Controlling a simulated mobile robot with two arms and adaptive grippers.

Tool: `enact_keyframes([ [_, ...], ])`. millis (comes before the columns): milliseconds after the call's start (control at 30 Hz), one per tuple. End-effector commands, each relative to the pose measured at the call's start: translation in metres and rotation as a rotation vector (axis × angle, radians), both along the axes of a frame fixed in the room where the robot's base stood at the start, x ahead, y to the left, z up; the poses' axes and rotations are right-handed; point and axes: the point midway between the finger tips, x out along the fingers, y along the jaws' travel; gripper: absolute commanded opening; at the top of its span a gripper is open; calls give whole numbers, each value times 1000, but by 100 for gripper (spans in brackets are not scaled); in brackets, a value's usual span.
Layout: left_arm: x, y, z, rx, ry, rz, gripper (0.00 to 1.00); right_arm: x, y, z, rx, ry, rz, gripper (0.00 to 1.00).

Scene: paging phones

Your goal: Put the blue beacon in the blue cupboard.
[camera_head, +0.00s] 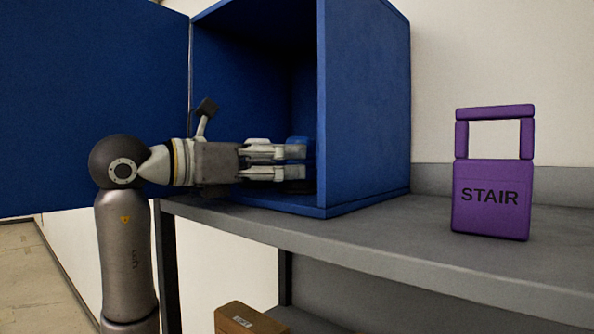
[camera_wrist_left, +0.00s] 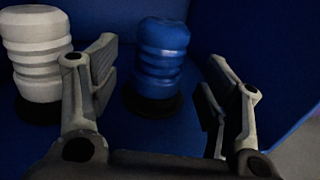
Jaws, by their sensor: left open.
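The blue cupboard (camera_head: 366,105) stands on a grey shelf with its door (camera_head: 80,100) swung wide open to the left. My left gripper (camera_head: 305,162) reaches into it from the left. In the left wrist view my left gripper (camera_wrist_left: 165,95) is open, its two fingers apart. The blue beacon (camera_wrist_left: 162,55), a ribbed cylinder on a dark round base, stands upright ahead between the fingers, with no visible contact. In the head view the beacon (camera_head: 297,145) is mostly hidden behind the fingers. My right gripper is not in view.
A white ribbed beacon (camera_wrist_left: 38,50) stands inside at the left, close to the left finger. A purple block with a handle, marked STAIR (camera_head: 490,195), stands on the grey shelf (camera_head: 420,235) right of the cupboard. A cardboard box (camera_head: 245,318) sits lower down.

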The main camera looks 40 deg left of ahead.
Motion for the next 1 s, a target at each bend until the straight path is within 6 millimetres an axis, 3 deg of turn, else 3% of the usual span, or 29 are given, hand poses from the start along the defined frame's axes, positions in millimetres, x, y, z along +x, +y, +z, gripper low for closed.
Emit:
enact_keyframes([
  [33, -12, 6, -5, 3, -4, 6, 70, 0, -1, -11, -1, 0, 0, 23],
  [200, -45, 17, -3, 2, -2, 5, 70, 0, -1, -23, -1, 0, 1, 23],
  [400, -68, 24, -2, 1, 0, 2, 70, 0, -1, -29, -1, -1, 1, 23],
  [1000, -73, 26, 0, 1, 0, 0, 70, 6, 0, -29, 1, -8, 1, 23],
])
